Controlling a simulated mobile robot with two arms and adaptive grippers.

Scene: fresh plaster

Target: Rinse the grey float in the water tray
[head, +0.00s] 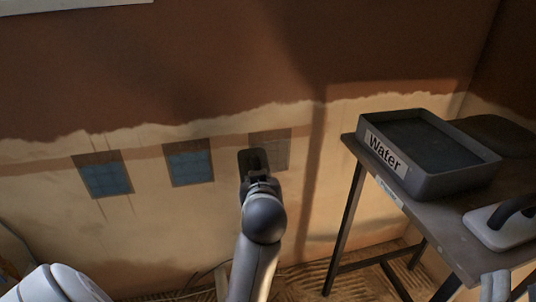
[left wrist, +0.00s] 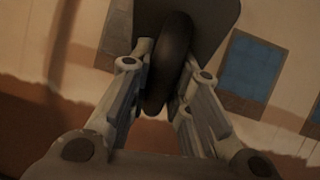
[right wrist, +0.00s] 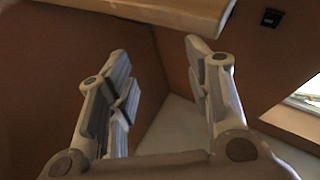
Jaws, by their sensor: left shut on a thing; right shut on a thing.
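The grey float (head: 248,160) is held upright in front of the wall by my left gripper (head: 258,178). In the left wrist view, the fingers (left wrist: 168,90) are shut around its dark rounded handle (left wrist: 172,62), with the flat base (left wrist: 213,20) beyond. I cannot tell whether it touches the wall. The water tray (head: 483,167), dark grey with a "Water" label, stands on the table, right of and apart from the float. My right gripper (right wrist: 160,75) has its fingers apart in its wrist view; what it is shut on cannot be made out. Its tip shows at the lower right in the head view (head: 495,285).
The dark table (head: 425,212) stands at the right. A white-based tool with a dark handle (head: 497,226) lies on its near part. Two blue patches (head: 105,177) (head: 189,164) and a greyish patch (head: 275,146) mark the wall. A pale board (right wrist: 165,12) crosses the right wrist view's top.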

